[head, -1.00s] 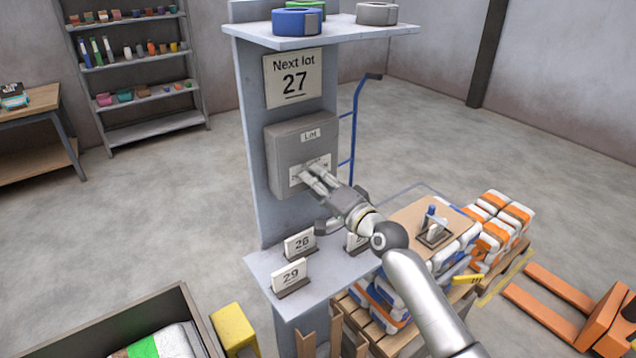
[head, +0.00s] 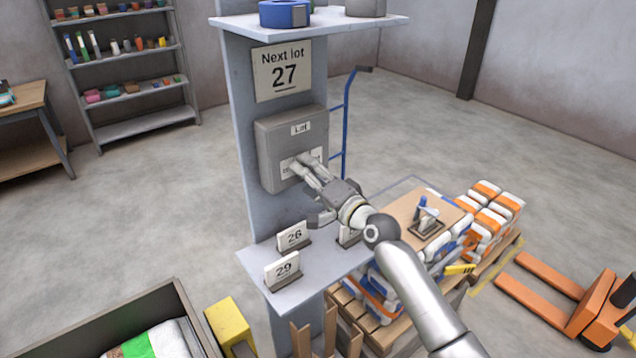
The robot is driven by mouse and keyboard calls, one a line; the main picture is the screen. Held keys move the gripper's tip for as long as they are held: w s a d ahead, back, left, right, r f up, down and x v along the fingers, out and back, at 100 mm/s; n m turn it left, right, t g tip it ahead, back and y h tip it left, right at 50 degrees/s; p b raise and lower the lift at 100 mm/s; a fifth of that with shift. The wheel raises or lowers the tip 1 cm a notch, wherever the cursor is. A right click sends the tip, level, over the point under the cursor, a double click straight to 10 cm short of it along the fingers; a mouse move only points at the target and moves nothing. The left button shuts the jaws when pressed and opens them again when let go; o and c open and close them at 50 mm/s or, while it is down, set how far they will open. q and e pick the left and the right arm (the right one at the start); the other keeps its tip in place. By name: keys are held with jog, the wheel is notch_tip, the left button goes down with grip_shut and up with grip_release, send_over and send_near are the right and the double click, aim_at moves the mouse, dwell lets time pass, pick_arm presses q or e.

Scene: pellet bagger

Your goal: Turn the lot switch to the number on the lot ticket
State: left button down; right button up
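The lot ticket (head: 284,72) on the grey post reads "Next lot 27". Below it is a grey switch box (head: 268,150) labelled "Lot", with a white number plate (head: 289,171) on its front. My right gripper (head: 305,168) is at the front of this box, its fingers pointing at the plate. The fingers cover the switch knob and most of the numbers. I cannot see whether they are closed on the knob or which number it points to. My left gripper is not in view.
A shelf below the box holds number cards 26 (head: 293,236) and 29 (head: 282,270), and another card partly hidden behind my arm. Tape rolls (head: 284,13) lie on the upper shelf. Bagged pallets (head: 495,208) and an orange pallet jack (head: 600,315) stand right.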

jog(key=v, duration=1.2)
jog(key=shift+f, duration=0.1)
